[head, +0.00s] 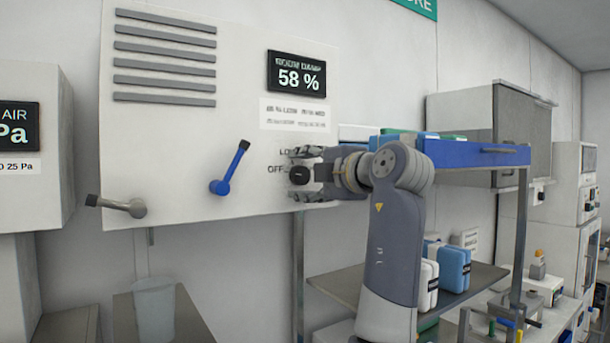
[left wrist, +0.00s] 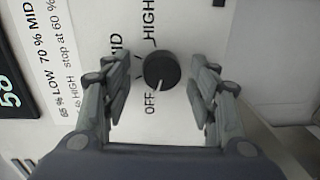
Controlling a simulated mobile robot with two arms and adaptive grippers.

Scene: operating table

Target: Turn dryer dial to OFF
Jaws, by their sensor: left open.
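The dryer dial (head: 299,175) is a round black knob on the front of a white wall panel. In the left wrist view the dial (left wrist: 161,70) sits between my two fingers, with OFF, MID and HIGH printed around it. A small light mark shows at its lower edge, on the side of the OFF label (left wrist: 151,102). My left gripper (head: 301,171) is open in front of the panel, fingers on either side of the dial. In the left wrist view a gap shows between each finger and the knob. My right gripper is out of view.
The white panel (head: 180,120) carries a 58 % display (head: 297,75), a blue lever (head: 230,168) left of the dial and a grey lever (head: 118,206). A shelf rack (head: 480,153) with boxes stands close on the right, near my arm.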

